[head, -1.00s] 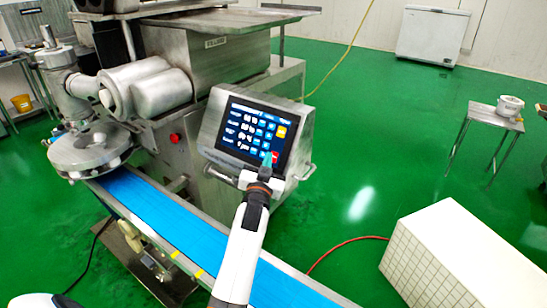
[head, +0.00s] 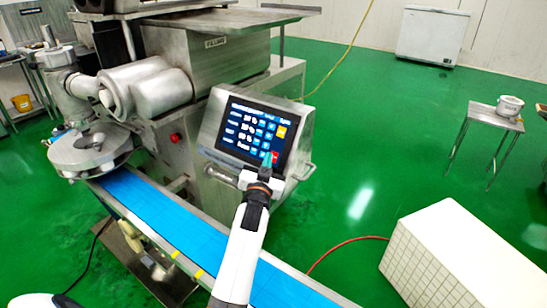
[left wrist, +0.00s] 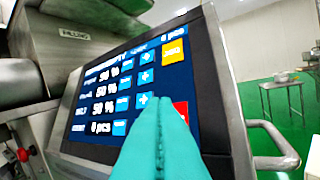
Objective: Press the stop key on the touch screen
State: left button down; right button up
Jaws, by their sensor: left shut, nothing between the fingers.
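The touch screen (head: 250,132) is a dark blue panel in a tilted steel housing on the machine. It shows rows of white values, blue arrow keys, a yellow key (left wrist: 174,52) at upper right and a red key (left wrist: 182,110) at lower right. My left gripper (head: 267,160) is shut and empty, its teal fingertips in front of the screen's lower right, beside the red key. In the left wrist view the teal fingers (left wrist: 163,125) partly cover the red key; its label is hidden, and I cannot tell whether they touch the screen. My right gripper is not in view.
A blue conveyor belt (head: 160,215) runs below the screen. A steel handle (left wrist: 275,150) sticks out at the housing's right side. A red round button (head: 174,138) is on the machine body. A white tiled block (head: 450,250) stands at lower right; green floor lies between.

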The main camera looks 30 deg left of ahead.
pick_arm(q)
jog(key=shift+w+f, duration=0.1)
dwell(0.3)
jog(key=shift+w+f+b, duration=0.1)
jog(key=shift+w+b, duration=0.15)
jog(key=shift+b, duration=0.05)
jog(key=shift+w+f, duration=0.15)
jog(key=shift+w, duration=0.1)
dwell(0.5)
dwell(0.4)
jog(key=shift+s+r+p, duration=0.25)
jog(key=shift+s+p, duration=0.05)
jog(key=shift+s, duration=0.05)
jog(key=shift+s+r, duration=0.1)
jog(key=shift+s, duration=0.2)
